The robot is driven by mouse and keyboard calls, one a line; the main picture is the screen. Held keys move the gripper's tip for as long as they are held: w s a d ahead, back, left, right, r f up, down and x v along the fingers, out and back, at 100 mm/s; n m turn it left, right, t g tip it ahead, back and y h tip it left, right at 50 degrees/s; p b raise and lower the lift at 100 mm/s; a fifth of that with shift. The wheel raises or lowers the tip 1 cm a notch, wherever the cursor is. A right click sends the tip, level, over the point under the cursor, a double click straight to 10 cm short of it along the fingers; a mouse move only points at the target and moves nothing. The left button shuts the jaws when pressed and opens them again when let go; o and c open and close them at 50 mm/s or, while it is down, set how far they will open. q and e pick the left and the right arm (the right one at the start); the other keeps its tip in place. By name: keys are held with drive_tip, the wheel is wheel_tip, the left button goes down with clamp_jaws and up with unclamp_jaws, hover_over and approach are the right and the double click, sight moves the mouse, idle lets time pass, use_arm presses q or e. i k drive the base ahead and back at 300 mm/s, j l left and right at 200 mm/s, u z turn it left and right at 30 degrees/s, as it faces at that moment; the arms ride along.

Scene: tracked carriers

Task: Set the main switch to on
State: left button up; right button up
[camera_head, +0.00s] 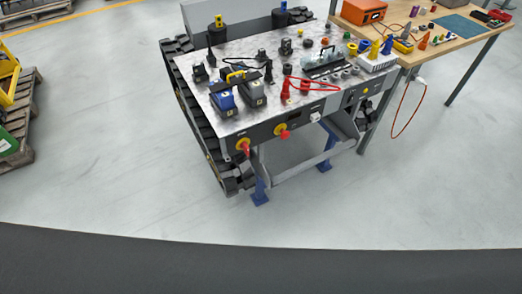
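A tracked carrier (222,120) stands ahead of me with a metal top and a dark front panel. Two red switch handles on yellow round plates sit on that panel: a left one (243,147) near the corner and a right one (281,131) beside it. The left handle looks to point downward; the right one looks tilted. Their labels are too small to read, so I cannot tell which is the main switch or its setting. Neither of my grippers is in view.
Black tracks (205,135) run along the carrier's left side. A blue stand leg (260,192) and a grey bar are below the panel. A wooden workbench (440,40) with tools stands right, an orange cable (402,115) hanging from it. Pallets (20,110) lie left. The floor in front is clear.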

sight(244, 145)
drive_tip(key=l, duration=1.65)
drive_tip(key=k, duration=0.05)
